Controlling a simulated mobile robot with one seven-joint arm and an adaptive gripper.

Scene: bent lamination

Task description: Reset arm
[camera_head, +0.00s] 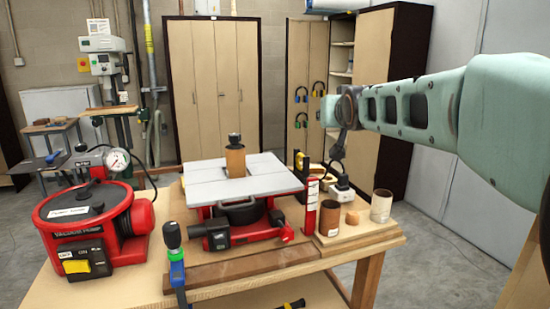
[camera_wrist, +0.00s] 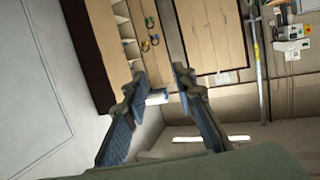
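My arm (camera_head: 425,105) reaches in from the right edge of the head view, above the right side of the workbench. My gripper (camera_head: 345,120) is at its left end, in the air in front of the cabinets. In the wrist view the two fingers of my gripper (camera_wrist: 159,75) stand apart with a clear gap and nothing between them. The wrist view looks toward the cabinet and wall, turned on its side. The gripper touches nothing that I can see.
The workbench (camera_head: 350,244) holds a red vacuum pump (camera_head: 95,228), a red machine with a grey tabletop (camera_head: 240,180), a clamp (camera_head: 176,262) and several small cylinders. An open cabinet (camera_head: 400,45) stands behind my gripper. The floor (camera_head: 440,260) at right is clear.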

